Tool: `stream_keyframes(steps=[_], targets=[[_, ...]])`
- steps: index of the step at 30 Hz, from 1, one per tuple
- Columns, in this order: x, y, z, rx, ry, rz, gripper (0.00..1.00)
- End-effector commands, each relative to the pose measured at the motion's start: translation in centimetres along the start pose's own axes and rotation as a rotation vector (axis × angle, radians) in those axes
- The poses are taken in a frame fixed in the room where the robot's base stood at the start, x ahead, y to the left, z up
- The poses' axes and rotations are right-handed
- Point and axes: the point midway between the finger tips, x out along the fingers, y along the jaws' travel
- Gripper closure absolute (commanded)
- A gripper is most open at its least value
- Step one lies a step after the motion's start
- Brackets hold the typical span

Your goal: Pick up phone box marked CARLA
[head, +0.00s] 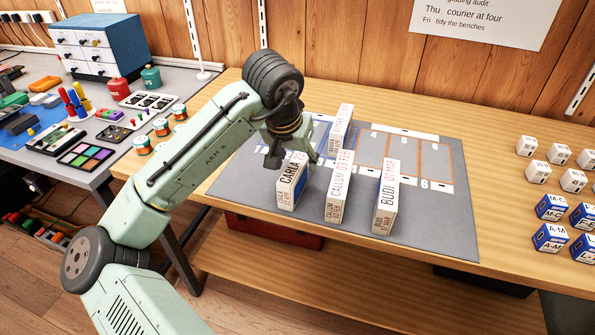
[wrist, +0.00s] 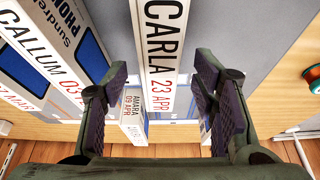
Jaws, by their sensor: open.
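The CARLA phone box (head: 290,188) stands upright at the left of a row on the grey mat (head: 240,185). Its white top reads CARLA 23 APR and also shows in the wrist view (wrist: 163,45). My gripper (head: 273,160) is open and empty, just above and beside the top of this box in the head view. In the wrist view my open fingers (wrist: 163,72) lie on either side of its label. I see no contact. The gripper partly covers the box's top in the head view.
The CALLUM box (head: 339,190) stands just right of CARLA, and the BUDI box (head: 386,205) further right. The AMARA box (head: 342,125) stands behind. Numbered orange-outlined slots (head: 404,155) behind BUDI look empty. Small labelled cubes (head: 550,207) sit at the far right of the table.

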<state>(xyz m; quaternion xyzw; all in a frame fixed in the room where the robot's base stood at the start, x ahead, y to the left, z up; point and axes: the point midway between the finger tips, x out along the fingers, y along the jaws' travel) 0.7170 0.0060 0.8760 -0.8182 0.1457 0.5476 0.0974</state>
Motion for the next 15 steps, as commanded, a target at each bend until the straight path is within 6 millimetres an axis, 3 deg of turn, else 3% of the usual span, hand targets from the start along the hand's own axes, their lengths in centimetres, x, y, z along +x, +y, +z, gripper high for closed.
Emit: stream_keyframes(steps=[6,15], targets=[[2.5,0.0,-0.1,0.0,0.0,0.0,0.47],[2.7,0.0,-0.1,0.0,0.002,0.0,0.5]])
